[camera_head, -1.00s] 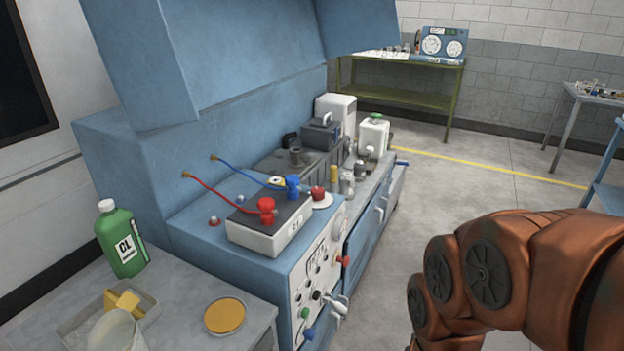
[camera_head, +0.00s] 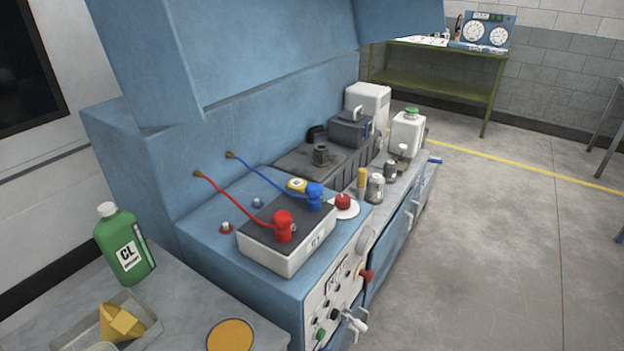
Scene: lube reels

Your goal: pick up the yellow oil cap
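Several yellow things are in view, and I cannot tell for certain which is the oil cap. A small yellow cap-like piece (camera_head: 297,185) with a dark mark sits behind the battery's blue clamp (camera_head: 314,196), which partly hides it. A slim yellow cylinder (camera_head: 361,181) stands upright on the blue bench, left of small grey metal canisters (camera_head: 375,189). A flat round yellow-orange disc (camera_head: 230,335) lies on the grey table at the bottom edge, and a faceted yellow piece (camera_head: 121,322) rests in a grey tray (camera_head: 146,306). My gripper is not in view.
A white-and-black battery (camera_head: 282,250) with a red clamp (camera_head: 283,225) stands on the blue bench (camera_head: 268,287), with cables to the back wall. A green CL bottle (camera_head: 125,247) stands at left. A blue hood (camera_head: 270,60) overhangs the bench. The floor at right is clear.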

